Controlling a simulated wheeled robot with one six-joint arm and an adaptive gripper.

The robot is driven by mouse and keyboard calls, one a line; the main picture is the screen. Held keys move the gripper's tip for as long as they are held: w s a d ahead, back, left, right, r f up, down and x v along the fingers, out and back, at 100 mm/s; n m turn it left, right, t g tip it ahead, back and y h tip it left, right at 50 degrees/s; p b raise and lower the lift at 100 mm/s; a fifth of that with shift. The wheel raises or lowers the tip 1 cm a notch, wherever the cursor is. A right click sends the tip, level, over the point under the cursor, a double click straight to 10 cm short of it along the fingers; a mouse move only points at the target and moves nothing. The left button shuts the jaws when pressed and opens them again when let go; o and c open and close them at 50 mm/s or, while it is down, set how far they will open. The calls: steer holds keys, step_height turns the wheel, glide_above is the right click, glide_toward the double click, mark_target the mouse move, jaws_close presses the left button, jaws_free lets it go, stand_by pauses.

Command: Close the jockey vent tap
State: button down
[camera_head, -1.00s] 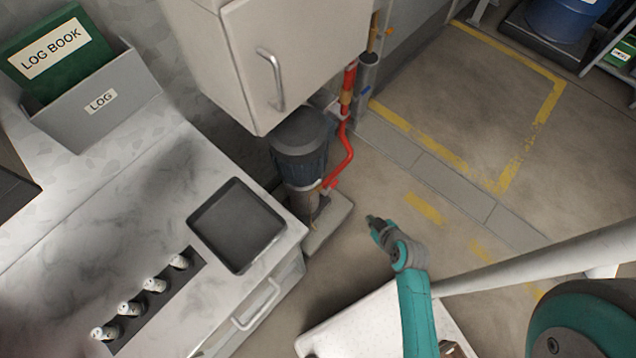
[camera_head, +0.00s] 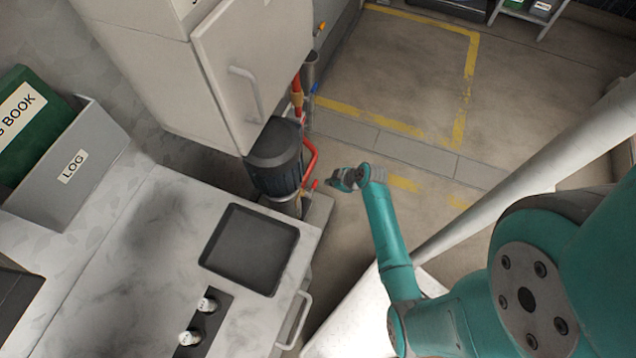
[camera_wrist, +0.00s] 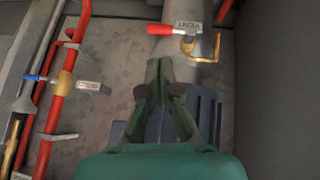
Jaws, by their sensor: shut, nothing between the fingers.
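The vent tap (camera_wrist: 176,29) has a red lever and a grey tag reading VENT. It shows at the top of the wrist view, in front of a pale vertical pipe, with a brass spout to its right. The lever lies roughly level across the picture. My gripper (camera_wrist: 161,68) is shut and empty, below the tap in the picture and apart from it. In the head view my gripper (camera_head: 335,182) is beside the dark jockey pump motor (camera_head: 274,160), to its right. A small red handle shows near the pump by my gripper; I cannot tell if it is the vent lever.
Red pipes (camera_wrist: 62,100) with a blue-handled valve (camera_wrist: 36,78) stand at the left of the wrist view. A worktop (camera_head: 110,245) with a black tray (camera_head: 249,248) is at the left. Floor beyond is open.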

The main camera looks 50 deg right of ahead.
mark_target(316, 184)
steer(key=x, duration=0.9)
steer(key=shift+w+d+f+y, duration=0.2)
steer(key=shift+f+y, duration=0.2)
steer(key=shift+f, duration=0.3)
steer(key=shift+s, duration=0.1)
steer(key=shift+r, duration=0.1)
steer(key=shift+w+r, duration=0.2)
steer(key=shift+r, duration=0.45)
